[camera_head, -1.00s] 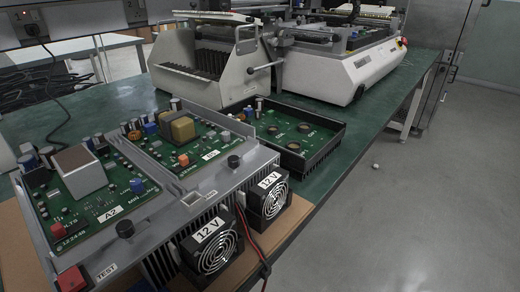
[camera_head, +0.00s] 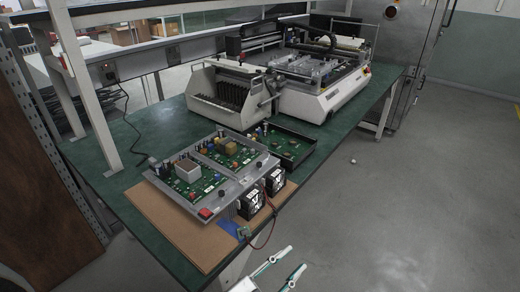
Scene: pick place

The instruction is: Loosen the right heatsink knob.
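The grey heatsink assembly (camera_head: 240,184) with green circuit boards lies on a brown board on the green bench. Two small dark knobs sit on its front strip: the left knob (camera_head: 222,193) near the red TEST button, and the right knob (camera_head: 263,163), small and hard to make out, above the fans.
Two black fans (camera_head: 250,202) with a red cable face the bench front. A black tray (camera_head: 298,150) with a circuit board lies right of the heatsink. White machines (camera_head: 335,92) stand behind. A shelf post (camera_head: 85,85) rises at left. The floor at right is mostly clear.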

